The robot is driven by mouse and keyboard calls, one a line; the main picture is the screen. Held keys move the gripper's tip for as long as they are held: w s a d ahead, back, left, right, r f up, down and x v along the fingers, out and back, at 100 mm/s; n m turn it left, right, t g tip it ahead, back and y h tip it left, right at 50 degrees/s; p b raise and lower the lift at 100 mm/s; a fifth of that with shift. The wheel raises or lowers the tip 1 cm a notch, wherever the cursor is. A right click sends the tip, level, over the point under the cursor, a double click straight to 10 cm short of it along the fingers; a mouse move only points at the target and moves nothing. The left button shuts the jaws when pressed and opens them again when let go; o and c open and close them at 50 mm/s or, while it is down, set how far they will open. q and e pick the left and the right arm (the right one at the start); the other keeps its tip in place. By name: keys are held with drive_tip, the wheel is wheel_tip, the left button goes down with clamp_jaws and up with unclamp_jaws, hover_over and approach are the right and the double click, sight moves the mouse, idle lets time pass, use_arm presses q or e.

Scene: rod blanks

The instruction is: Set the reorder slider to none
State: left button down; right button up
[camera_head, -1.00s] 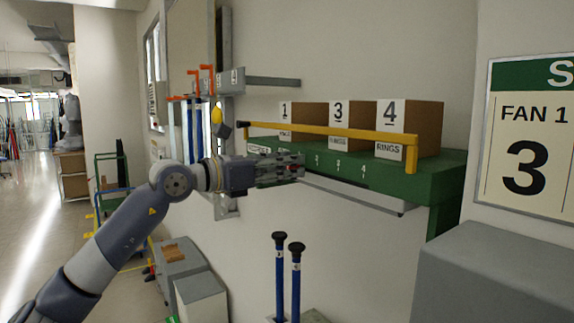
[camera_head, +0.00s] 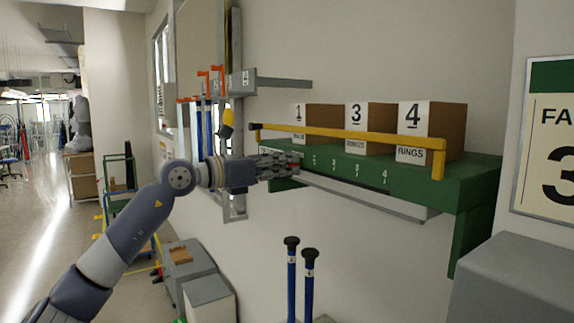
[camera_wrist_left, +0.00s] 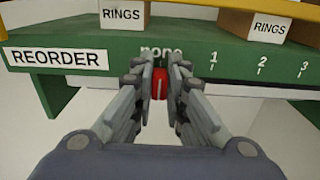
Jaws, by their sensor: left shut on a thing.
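The red reorder slider (camera_wrist_left: 159,84) sits on the green shelf's front edge, right under the word "none" in the left wrist view. The marks 1, 2 and 3 lie to its right and the white REORDER label (camera_wrist_left: 58,57) to its left. My left gripper (camera_wrist_left: 159,87) is shut on the slider, one finger on each side, hiding parts of it. In the head view my left gripper (camera_head: 296,164) is at the left end of the green shelf (camera_head: 470,185). My right gripper is not in view.
Boxes numbered 1 (camera_head: 320,122), 3 (camera_head: 379,129) and 4 (camera_head: 441,131) stand on the shelf behind a yellow rail (camera_head: 350,136). Two blue rods with black knobs (camera_head: 291,270) stand below. A grey cabinet (camera_head: 500,280) is at the right.

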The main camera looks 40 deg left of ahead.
use_arm(q)
drive_tip(key=c, duration=1.8)
unclamp_jaws()
drive_tip(key=shift+a+r, duration=0.15)
drive_tip(key=shift+o, duration=1)
drive_tip(key=shift+w+a+f, duration=0.2)
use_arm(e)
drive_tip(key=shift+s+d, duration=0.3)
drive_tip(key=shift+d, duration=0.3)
use_arm(q)
drive_tip(key=shift+s+d, duration=0.15)
drive_tip(key=v, duration=1.2)
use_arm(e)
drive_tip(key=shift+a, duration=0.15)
